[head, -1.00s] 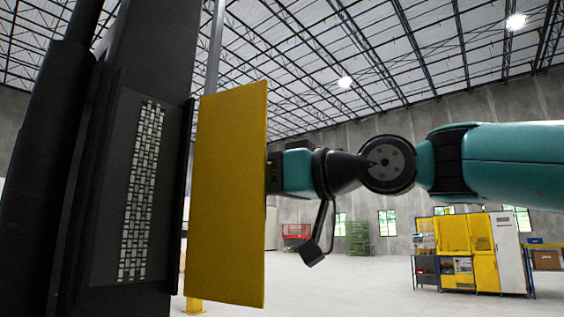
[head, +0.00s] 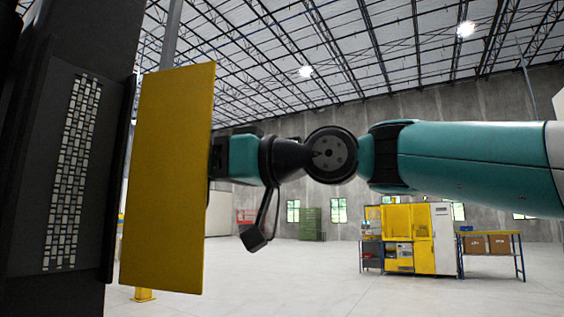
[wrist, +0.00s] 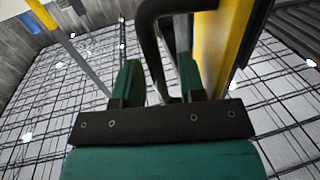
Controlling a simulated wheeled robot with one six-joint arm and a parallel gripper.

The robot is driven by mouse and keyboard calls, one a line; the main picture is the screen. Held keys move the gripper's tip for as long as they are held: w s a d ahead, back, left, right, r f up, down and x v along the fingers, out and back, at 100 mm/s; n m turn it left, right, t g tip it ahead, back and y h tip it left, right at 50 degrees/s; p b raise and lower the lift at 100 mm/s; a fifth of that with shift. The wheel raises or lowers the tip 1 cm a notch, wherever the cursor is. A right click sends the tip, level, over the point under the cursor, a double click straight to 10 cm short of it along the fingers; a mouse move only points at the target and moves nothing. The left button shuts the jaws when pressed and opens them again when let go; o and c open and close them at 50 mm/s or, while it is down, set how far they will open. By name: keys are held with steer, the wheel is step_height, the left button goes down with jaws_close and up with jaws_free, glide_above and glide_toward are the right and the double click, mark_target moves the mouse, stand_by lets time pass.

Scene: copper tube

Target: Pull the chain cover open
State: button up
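The yellow chain cover (head: 166,180) stands out from the dark machine column in the head view, and the metal chain strip (head: 72,175) shows bare at its left. My gripper (head: 215,158) is at the right edge of the cover, its fingertips hidden behind the panel there. In the wrist view my gripper (wrist: 160,85) has its two green fingers on either side of the bent black handle (wrist: 152,45), which passes between them. It appears to be shut on the handle, though the contact is partly hidden. The yellow cover (wrist: 211,50) also shows right of the handle there.
The dark machine column (head: 95,40) fills the left of the head view. A yellow and white machine (head: 410,240) and a table with boxes (head: 488,243) stand far back on the right. The pale floor (head: 310,275) between is open.

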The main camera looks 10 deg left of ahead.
steer(key=s+d+b, duration=0.2)
steer(key=d+b, duration=0.4)
steer(key=d, duration=1.1)
steer(key=shift+d+b, duration=0.15)
steer(key=shift+b, duration=0.2)
steer(key=d+f+m+t+h+b, duration=0.1)
steer(key=d+f+m+h, duration=0.2)
steer(key=f, duration=0.8)
steer(key=d+f+m+t+h, duration=0.2)
steer(key=f+m+h, duration=0.2)
steer(key=f, duration=0.7)
steer(key=s+d+f+m+g+h, duration=0.1)
steer(key=s+d+f+h, duration=0.1)
steer(key=s+d+f, duration=0.2)
steer(key=s+d+f+m+g+h, duration=0.1)
steer(key=s+d+f, duration=0.3)
steer(key=f, duration=0.7)
steer(key=s+d+f+g+h, duration=0.2)
steer(key=s+d+f+h, duration=0.1)
steer(key=s+f, duration=0.3)
step_height(320, 180, down, 2)
steer(key=shift+s+d+f+m+g+h+b, duration=0.2)
steer(key=shift+s+d+m+g+h+b, duration=0.1)
steer(key=shift+d+m+g+h, duration=0.15)
steer(key=shift+w, duration=0.1)
